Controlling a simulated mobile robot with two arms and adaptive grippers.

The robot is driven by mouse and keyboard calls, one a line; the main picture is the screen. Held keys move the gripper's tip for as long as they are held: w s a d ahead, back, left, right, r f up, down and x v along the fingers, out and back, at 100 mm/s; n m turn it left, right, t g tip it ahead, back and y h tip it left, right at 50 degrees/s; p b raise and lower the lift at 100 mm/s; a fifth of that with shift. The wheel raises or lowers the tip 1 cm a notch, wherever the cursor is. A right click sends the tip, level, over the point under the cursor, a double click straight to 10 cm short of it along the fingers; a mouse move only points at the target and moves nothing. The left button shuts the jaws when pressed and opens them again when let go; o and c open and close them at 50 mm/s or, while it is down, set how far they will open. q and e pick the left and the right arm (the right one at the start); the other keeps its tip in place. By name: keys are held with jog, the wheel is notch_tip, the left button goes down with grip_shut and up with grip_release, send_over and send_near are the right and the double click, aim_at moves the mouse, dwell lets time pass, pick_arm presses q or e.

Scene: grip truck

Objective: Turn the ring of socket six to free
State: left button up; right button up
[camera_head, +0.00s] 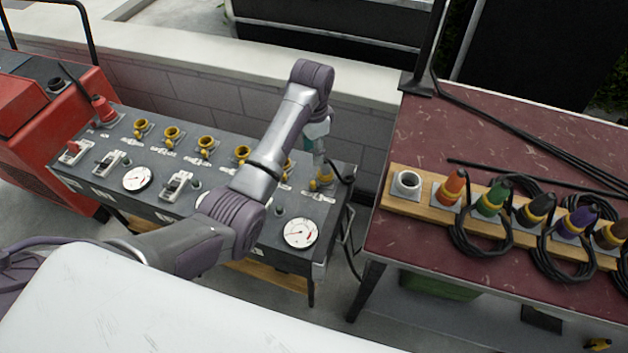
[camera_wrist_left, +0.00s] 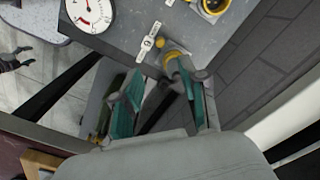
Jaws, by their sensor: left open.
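The sixth socket (camera_head: 325,181), with a yellow ring, is at the right end of the row on the grey panel (camera_head: 225,205). It also shows in the left wrist view (camera_wrist_left: 173,54), partly covered by one finger. My left gripper (camera_head: 319,160) is just above this socket, its fingers pointing down. In the left wrist view my left gripper (camera_wrist_left: 160,82) has its two teal fingers apart with nothing held between them. The right-hand finger overlaps the yellow ring; I cannot tell whether it touches. A white label strip (camera_wrist_left: 148,42) lies beside the ring. The ring's setting is not readable.
Several other yellow sockets (camera_head: 206,143) line the panel to the left. A round gauge (camera_head: 300,233) sits near its front right corner. A dark red table (camera_head: 420,240) with a wooden plug rack (camera_head: 428,208) stands to the right. A low block wall (camera_head: 230,95) runs behind.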

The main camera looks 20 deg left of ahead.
aim_at(313, 183)
pick_arm(q)
notch_tip(313, 183, down, 14)
jog(key=shift+r+b, duration=0.2)
jog(key=shift+b, duration=0.45)
grip_shut()
